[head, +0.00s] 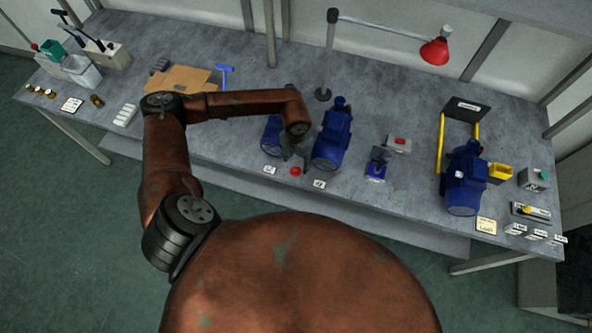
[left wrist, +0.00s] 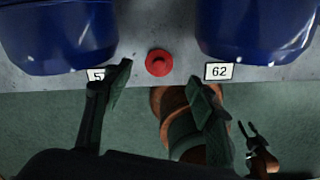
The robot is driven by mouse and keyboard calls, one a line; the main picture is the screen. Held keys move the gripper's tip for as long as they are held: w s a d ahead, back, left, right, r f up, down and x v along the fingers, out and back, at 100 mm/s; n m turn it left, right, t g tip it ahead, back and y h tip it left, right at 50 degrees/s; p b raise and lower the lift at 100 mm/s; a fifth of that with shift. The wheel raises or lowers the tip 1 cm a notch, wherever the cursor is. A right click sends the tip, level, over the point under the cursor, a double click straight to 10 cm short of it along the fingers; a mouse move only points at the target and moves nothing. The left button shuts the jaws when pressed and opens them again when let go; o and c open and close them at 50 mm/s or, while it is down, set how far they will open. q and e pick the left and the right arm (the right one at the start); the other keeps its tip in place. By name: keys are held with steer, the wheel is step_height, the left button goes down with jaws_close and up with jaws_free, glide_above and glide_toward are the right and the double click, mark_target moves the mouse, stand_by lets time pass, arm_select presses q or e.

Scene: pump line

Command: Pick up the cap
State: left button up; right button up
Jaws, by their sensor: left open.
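The cap (head: 295,171) is a small round red piece lying near the front edge of the grey bench, between two number labels. My left gripper (head: 293,155) is above the bench close to the cap. In the left wrist view its two fingers (left wrist: 162,84) are spread and empty, and the cap appears between and just beyond the tips. My right gripper (left wrist: 257,138) shows small at the lower right of the wrist view, fingers apart and empty. It is not seen in the head view.
Blue pumps stand on both sides behind the cap, the right one (head: 331,136) close by. A label reading 62 (left wrist: 219,71) lies right of the cap. A red-shaded lamp (head: 434,51) and another blue pump (head: 463,180) stand further right. Cardboard (head: 180,79) lies left.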

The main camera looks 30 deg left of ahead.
mark_target(296, 170)
arm_select(q)
steer(key=shift+s+f, duration=0.1)
steer(key=shift+f, duration=0.75)
step_height(296, 170, down, 3)
steer(key=shift+r+p, duration=0.2)
steer(key=shift+p, duration=0.1)
steer(key=shift+a+f, duration=0.1)
steer(key=shift+f, duration=0.2)
steer(key=shift+c, duration=0.4)
steer(key=c, duration=1)
arm_select(e)
steer(key=shift+w+a+r, duration=0.1)
steer(key=shift+w+r, duration=0.3)
steer(key=shift+w, duration=0.4)
